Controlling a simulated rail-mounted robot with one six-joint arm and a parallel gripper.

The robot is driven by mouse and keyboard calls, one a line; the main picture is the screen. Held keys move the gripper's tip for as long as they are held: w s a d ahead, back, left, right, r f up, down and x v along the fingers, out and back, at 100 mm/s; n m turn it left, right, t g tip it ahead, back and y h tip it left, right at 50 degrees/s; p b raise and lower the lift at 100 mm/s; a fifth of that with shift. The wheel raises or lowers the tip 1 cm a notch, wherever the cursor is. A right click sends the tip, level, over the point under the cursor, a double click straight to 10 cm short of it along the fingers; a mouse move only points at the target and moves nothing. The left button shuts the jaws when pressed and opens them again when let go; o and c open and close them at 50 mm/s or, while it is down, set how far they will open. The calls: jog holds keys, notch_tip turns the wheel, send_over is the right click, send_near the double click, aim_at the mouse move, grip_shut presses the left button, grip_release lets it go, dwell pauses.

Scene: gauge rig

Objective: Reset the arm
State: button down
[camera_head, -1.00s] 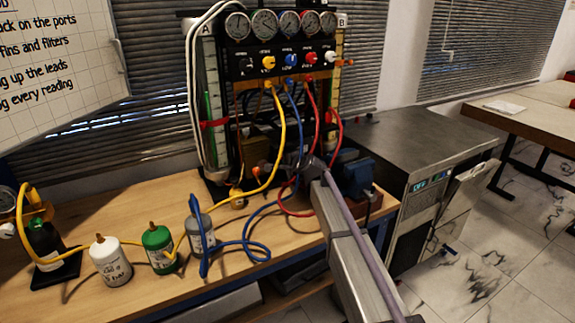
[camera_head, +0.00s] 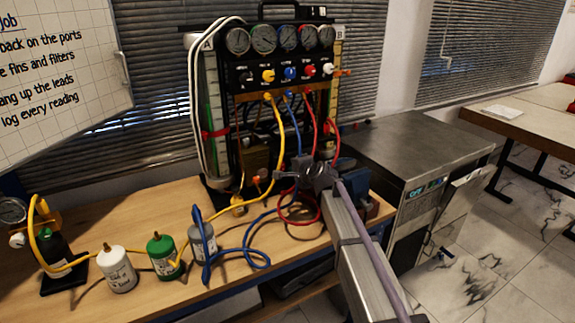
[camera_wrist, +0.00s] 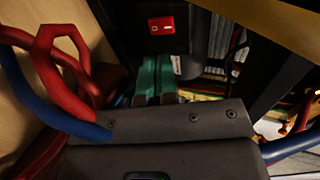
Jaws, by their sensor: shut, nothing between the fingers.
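My gripper (camera_head: 284,174) is shut and empty in the head view. It is in front of the lower part of the gauge rig, among the hanging hoses, with my arm reaching in from the lower right. In the wrist view, the dark gripper body fills the bottom, and the narrow teal fingers (camera_wrist: 155,78) lie side by side. Red hose (camera_wrist: 62,65) and blue hose (camera_wrist: 40,105) pass close on the left of that view. I cannot tell whether they touch the gripper.
The gauge rig (camera_head: 286,77) stands at the back of the wooden bench (camera_head: 150,215). A white bottle (camera_head: 117,270), a green bottle (camera_head: 161,256) and a grey bottle (camera_head: 202,240) stand at the front left, with yellow and blue hoses looping around. A steel cabinet (camera_head: 415,145) stands right.

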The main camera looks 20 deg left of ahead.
jog(key=s+d+f+n+g+h+p, duration=0.25)
jog(key=s+d+n, duration=0.25)
jog(key=s+d, duration=0.4)
jog(key=s+d+f+n+g+h+p, duration=0.15)
jog(key=s+d+n+g, duration=0.35)
jog(key=s, duration=0.6)
jog(key=s+d+g+h+p, duration=0.1)
jog(key=s+d+h, duration=0.1)
jog(key=s+d, duration=0.5)
jog(key=s+d+g+h+p, duration=0.1)
jog(key=s+d+h, duration=0.2)
jog(key=s+d, duration=0.5)
jog(key=d, duration=0.8)
jog(key=shift+s+d+r+m, duration=0.25)
jog(key=shift+s+m, duration=0.05)
